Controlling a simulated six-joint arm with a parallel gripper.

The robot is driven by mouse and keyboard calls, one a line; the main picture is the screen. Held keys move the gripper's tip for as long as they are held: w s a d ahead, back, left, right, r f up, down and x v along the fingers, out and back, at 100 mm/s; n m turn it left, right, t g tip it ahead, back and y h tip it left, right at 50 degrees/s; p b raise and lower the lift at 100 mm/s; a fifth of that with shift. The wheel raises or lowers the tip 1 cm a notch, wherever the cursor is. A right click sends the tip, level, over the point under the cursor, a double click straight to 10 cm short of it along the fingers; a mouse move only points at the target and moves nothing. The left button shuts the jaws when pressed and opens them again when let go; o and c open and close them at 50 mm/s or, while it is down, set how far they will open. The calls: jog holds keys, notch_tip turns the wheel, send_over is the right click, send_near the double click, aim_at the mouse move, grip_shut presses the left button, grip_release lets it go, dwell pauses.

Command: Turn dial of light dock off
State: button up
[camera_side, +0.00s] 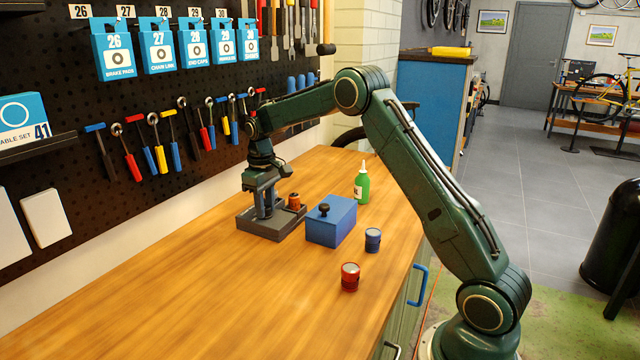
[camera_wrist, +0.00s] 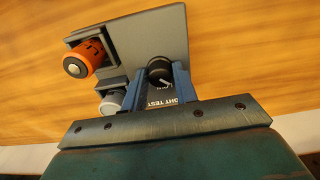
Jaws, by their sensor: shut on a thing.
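The light dock is a grey base on the bench in the side view (camera_side: 280,228), and it also shows in the wrist view (camera_wrist: 172,30). Its printed label is partly hidden, with "GHT TEST" readable. The dial (camera_wrist: 160,71) is a round black knob with a pale mark on its top. My gripper (camera_wrist: 161,78) points down over the dock and is shut on the dial, one blue-grey finger on each side. In the side view my gripper (camera_side: 265,208) hides the dial. An orange light (camera_wrist: 85,58) and a grey-white cylinder (camera_wrist: 112,101) sit in holders at the dock's side.
A blue box (camera_side: 331,224) with a black knob stands right of the dock. A green bottle (camera_side: 362,184), a blue tin (camera_side: 372,240) and a red tin (camera_side: 350,277) are nearby. The pegboard (camera_side: 60,90) with tools rises behind. The bench's front left is clear.

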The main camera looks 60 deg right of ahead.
jog(key=o, duration=1)
jog(key=shift+r, duration=0.15)
notch_tip(320, 180, up, 14)
jog(key=shift+f, duration=0.2)
